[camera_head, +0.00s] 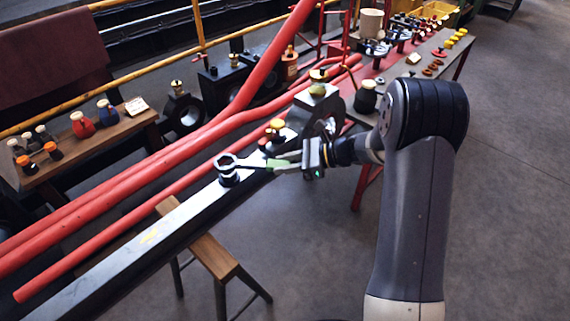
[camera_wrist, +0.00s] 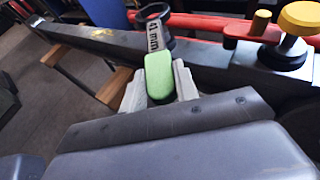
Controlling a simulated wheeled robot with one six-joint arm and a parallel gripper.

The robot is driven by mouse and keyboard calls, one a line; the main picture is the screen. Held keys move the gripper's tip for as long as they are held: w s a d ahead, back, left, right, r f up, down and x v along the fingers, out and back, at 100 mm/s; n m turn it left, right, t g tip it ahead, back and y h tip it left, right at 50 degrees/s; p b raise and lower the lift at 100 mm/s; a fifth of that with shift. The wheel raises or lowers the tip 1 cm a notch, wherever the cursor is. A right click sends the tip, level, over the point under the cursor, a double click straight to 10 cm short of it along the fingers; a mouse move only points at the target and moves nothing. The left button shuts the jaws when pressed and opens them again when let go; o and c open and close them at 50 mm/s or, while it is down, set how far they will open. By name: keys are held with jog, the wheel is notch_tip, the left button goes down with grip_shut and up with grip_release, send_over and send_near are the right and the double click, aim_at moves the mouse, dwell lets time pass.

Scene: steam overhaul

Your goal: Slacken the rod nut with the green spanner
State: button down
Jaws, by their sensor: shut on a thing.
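My gripper (camera_head: 284,164) is shut on the green grip, which also shows between the fingers in the wrist view (camera_wrist: 159,76). The spanner's ring end lies at the top of the dark rod nut (camera_head: 229,179), which stands on the grey steel rod (camera_head: 150,238). I cannot tell whether the ring is seated around the nut or just above it. In the wrist view the ring end reaches over the rod, its shank is marked "41 mm", and the nut is mostly hidden.
A yellow-capped fitting (camera_head: 276,127) stands on the rod just behind my gripper. Red pipes (camera_head: 120,167) run alongside the rod. A wooden trestle (camera_head: 211,255) stands below it. A bench with jars (camera_head: 100,150) is at left. Grey floor at right is clear.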

jog(key=shift+r+p, duration=0.35)
jog(key=shift+r, duration=0.4)
notch_tip(320, 180, up, 4)
jog(key=p, duration=0.3)
jog(key=s+d+p, duration=0.1)
jog(key=s+d, duration=0.6)
jog(key=s, duration=0.5)
jog(key=shift+d, duration=0.2)
